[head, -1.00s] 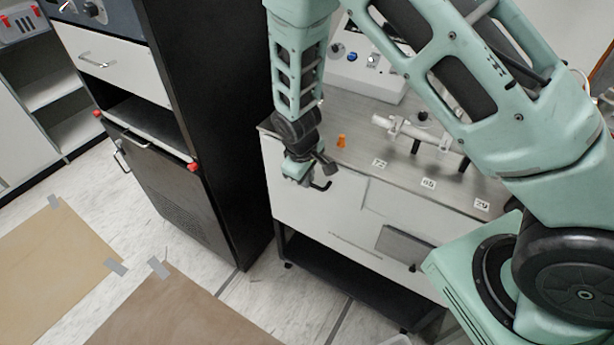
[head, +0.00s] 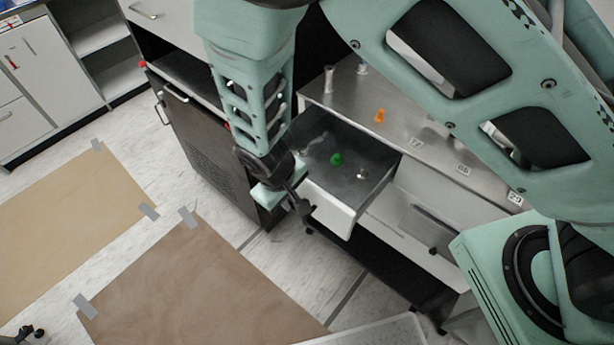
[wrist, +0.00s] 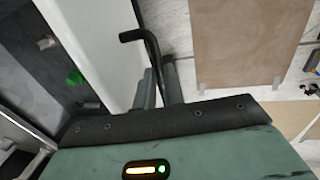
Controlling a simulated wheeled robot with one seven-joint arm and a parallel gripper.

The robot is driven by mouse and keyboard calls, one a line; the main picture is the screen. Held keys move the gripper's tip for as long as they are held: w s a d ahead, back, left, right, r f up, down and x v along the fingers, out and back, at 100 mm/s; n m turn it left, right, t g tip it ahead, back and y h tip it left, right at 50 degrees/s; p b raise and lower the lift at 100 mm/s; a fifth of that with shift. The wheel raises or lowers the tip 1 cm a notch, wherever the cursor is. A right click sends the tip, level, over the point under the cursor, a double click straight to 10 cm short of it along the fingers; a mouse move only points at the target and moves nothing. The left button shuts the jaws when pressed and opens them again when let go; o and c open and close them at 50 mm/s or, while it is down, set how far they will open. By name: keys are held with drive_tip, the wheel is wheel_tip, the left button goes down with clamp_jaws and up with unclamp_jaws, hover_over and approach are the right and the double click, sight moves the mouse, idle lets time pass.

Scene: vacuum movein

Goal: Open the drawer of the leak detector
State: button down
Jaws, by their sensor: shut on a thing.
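The leak detector (head: 440,135) is a grey-topped bench unit right of the dark cabinet in the head view. Its drawer (head: 328,210) is pulled well out. Inside the drawer lie a green piece (head: 337,159) and a small metallic piece (head: 362,175). My gripper (head: 300,204) is at the drawer's front, shut on the black drawer handle. The handle (wrist: 148,48) shows in the wrist view, running between my two fingers (wrist: 159,86). The drawer's white front panel (wrist: 95,40) and its dark inside show left of the handle.
An orange piece (head: 379,116) and number labels are on the bench top. A dark cabinet (head: 205,150) stands to the left. Brown sheets (head: 190,285) are taped to the floor in front. Bare floor lies between them and the detector.

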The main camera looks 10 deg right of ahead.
drive_tip(key=shift+s+a, duration=0.65)
drive_tip(key=shift+a, duration=0.3)
drive_tip(key=shift+s+a, duration=0.65)
drive_tip(key=shift+a, duration=0.3)
drive_tip(key=c, duration=1.5)
unclamp_jaws()
drive_tip(key=a+r, duration=0.1)
drive_tip(key=r, duration=0.4)
drive_tip(key=s+r+b, duration=0.1)
drive_tip(key=r, duration=0.5)
drive_tip(key=s+a+r, duration=0.1)
drive_tip(key=r, duration=0.5)
drive_tip(key=shift+a+r, duration=0.1)
drive_tip(key=shift+a, duration=0.2)
drive_tip(key=s+d+r, duration=0.2)
drive_tip(key=s+d, duration=0.1)
drive_tip(key=d, duration=0.2)
drive_tip(key=s+d+r+y, duration=0.1)
drive_tip(key=s+d+r, duration=0.1)
drive_tip(key=s+d, duration=0.2)
drive_tip(key=s+d+r+g+y, duration=0.1)
drive_tip(key=s+d+r, duration=0.2)
drive_tip(key=d, duration=0.3)
drive_tip(key=shift+s+d+n, duration=0.1)
drive_tip(key=shift+s+n, duration=0.05)
drive_tip(key=shift+n, duration=0.25)
